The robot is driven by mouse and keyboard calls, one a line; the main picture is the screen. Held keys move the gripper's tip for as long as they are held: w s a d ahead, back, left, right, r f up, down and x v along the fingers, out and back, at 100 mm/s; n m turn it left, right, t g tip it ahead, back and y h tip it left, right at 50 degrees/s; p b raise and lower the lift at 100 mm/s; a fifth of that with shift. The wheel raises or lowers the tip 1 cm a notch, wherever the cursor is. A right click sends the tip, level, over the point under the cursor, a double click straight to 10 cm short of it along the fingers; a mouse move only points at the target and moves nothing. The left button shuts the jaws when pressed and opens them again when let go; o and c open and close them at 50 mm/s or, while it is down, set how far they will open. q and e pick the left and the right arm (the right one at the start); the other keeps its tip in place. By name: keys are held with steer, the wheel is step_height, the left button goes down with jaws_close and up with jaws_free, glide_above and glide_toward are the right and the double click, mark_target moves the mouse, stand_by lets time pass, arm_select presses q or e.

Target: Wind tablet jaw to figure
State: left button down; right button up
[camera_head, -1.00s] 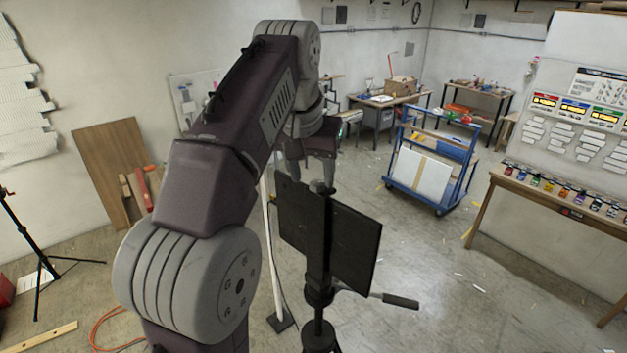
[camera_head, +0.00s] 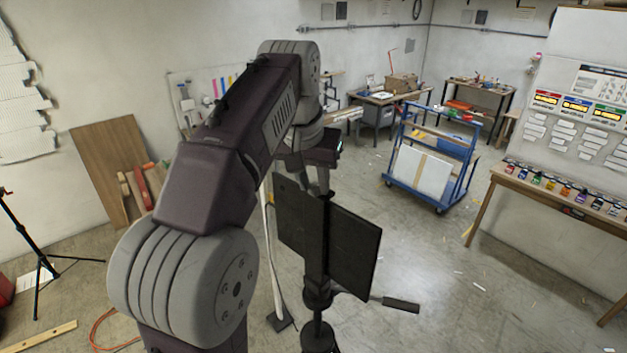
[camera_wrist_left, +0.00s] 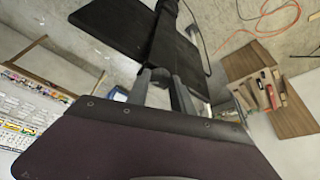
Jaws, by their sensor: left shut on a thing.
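A black flat tablet (camera_head: 355,252) stands upright in a dark clamp bar (camera_head: 322,262) on a tripod, seen from behind. The tablet also shows in the left wrist view (camera_wrist_left: 112,27). My left gripper (camera_head: 313,188) points down at the top end of the clamp bar and is shut on the tablet jaw there. In the left wrist view my left gripper's grey fingers (camera_wrist_left: 163,88) stand either side of the bar's end. The gripped part is mostly hidden between them. No figure or scale is readable. My right gripper is not in view.
A tripod handle (camera_head: 400,304) sticks out right below the tablet. A white pole on a dark foot (camera_head: 281,320) stands close to its left. A blue cart (camera_head: 432,165) and a workbench (camera_head: 560,190) stand further off; the floor between is mostly clear.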

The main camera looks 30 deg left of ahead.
arm_select(q)
steer(key=m, duration=0.1)
steer(key=m+h, duration=0.1)
steer(key=m, duration=0.1)
steer(key=m+h, duration=0.1)
steer(key=m, duration=0.1)
steer(key=shift+w+a, duration=0.1)
steer(key=shift+a, duration=0.2)
steer(key=m, duration=0.2)
steer(key=m+g+h, duration=0.1)
steer(key=m, duration=0.1)
steer(key=shift+a+m+h, duration=0.2)
steer(key=shift+m+h, duration=0.1)
steer(key=shift+m, duration=0.1)
steer(key=shift+w, duration=0.1)
steer(key=c, duration=1.3)
jaws_free()
steer(key=shift+c, duration=0.2)
steer(key=shift+o, duration=1.1)
steer(key=shift+w+d, duration=0.15)
